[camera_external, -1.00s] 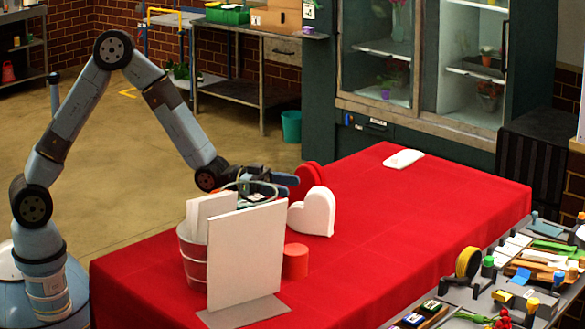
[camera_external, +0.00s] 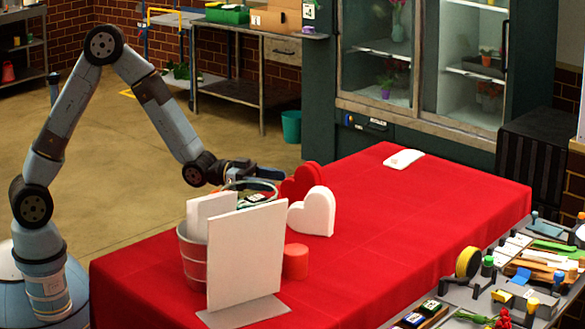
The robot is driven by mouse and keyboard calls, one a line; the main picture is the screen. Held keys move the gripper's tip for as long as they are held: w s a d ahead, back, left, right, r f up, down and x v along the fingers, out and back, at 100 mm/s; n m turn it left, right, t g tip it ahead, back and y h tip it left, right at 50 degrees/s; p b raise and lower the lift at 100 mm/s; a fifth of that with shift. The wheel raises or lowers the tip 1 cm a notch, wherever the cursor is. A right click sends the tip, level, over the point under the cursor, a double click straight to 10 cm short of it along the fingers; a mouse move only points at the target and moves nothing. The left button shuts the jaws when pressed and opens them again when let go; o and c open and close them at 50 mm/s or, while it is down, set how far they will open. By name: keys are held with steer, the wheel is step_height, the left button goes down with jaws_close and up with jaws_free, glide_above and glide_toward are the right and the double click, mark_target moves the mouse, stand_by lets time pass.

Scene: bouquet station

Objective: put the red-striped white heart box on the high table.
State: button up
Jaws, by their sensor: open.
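A white heart box (camera_external: 313,213) stands upright on the red-covered table (camera_external: 400,235), left of its middle. No red stripes show on the side that I see. A red heart box (camera_external: 302,182) stands just behind it, partly hidden by it. My gripper (camera_external: 272,172) is open and empty, left of the red heart and up from the white one, behind the metal buckets. The buckets and a white board partly hide the space below it. I cannot tell which surface is the high table.
A metal bucket (camera_external: 193,258), an upright white board (camera_external: 246,258) and a red cylinder (camera_external: 295,262) stand near the white heart. A white flat item (camera_external: 403,158) lies at the far end. The table's right half is mostly clear. A cluttered bench (camera_external: 455,296) stands at lower right.

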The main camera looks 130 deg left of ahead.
step_height(320, 180, up, 18)
steer(key=n+g, duration=0.2)
steer(key=n, duration=1.6)
glide_above(313, 190)
steer(key=s+d, duration=0.3)
steer(key=s, duration=0.1)
step_height(313, 190, down, 11)
steer(key=s+r+n+t, duration=0.25)
steer(key=r+n, duration=0.75)
steer(key=n, duration=0.8)
steer(key=shift+g, duration=0.25)
steer(key=f, duration=1.1)
steer(key=a+f, duration=0.1)
steer(key=f, duration=0.5)
steer(key=shift+s+f, duration=0.25)
steer(key=shift+f, duration=0.05)
steer(key=shift+d+f+x, duration=0.15)
steer(key=shift+x, duration=1.65)
steer(key=shift+d+f+x, duration=0.1)
steer(key=shift+f+x, duration=0.05)
steer(key=shift+x, duration=1.65)
steer(key=shift+w, duration=0.1)
